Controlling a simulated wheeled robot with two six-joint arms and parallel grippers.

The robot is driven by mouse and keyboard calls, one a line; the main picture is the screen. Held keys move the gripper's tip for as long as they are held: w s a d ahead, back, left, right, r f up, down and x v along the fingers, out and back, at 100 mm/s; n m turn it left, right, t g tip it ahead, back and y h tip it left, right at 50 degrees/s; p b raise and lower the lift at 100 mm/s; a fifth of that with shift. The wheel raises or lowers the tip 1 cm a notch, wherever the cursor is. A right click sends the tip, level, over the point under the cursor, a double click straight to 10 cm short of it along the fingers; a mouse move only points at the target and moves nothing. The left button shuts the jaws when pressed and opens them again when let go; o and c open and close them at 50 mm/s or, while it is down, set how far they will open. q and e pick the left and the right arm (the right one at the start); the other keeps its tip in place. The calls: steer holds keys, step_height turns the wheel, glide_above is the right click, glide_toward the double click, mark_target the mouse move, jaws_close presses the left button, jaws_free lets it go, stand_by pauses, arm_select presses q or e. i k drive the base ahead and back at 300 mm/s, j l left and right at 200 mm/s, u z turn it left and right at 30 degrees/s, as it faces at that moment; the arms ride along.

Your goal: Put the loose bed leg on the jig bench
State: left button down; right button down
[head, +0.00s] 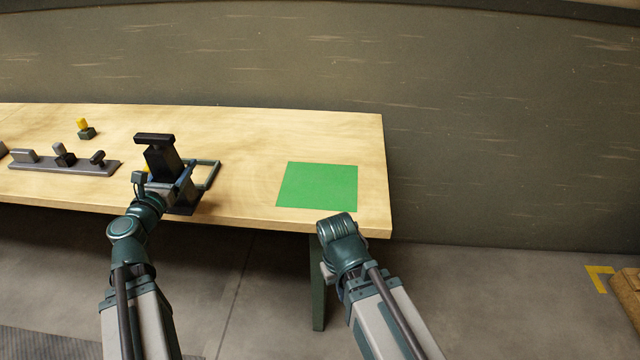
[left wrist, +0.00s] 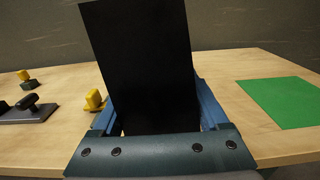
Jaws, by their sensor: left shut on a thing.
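The bed leg (head: 162,160) is a dark, blocky piece with a wider crosspiece at its top. My left gripper (head: 178,186) is shut on it and holds it roughly upright, slightly tilted, over the front part of the wooden bench (head: 250,140). In the left wrist view the leg (left wrist: 143,65) is a large black slab between the blue fingers. Whether its lower end touches the bench is hidden. A green square (head: 318,186) lies flat on the bench, right of the leg, with nothing on it. My right arm reaches the bench's front edge; its fingers do not show.
A grey rack (head: 65,166) with several dark and grey pieces lies on the bench's left. A yellow-topped piece (head: 83,127) stands behind it. Another yellow piece (left wrist: 95,100) is beside the leg. The bench's middle is clear.

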mark_target(319, 185)
steer(key=l, duration=0.8)
steer(key=k+l, duration=0.1)
steer(key=l, duration=0.7)
steer(key=i+l, duration=0.1)
steer(key=l, duration=0.15)
steer(key=i+l, duration=0.1)
steer(key=l, duration=0.15)
steer(key=z, duration=0.05)
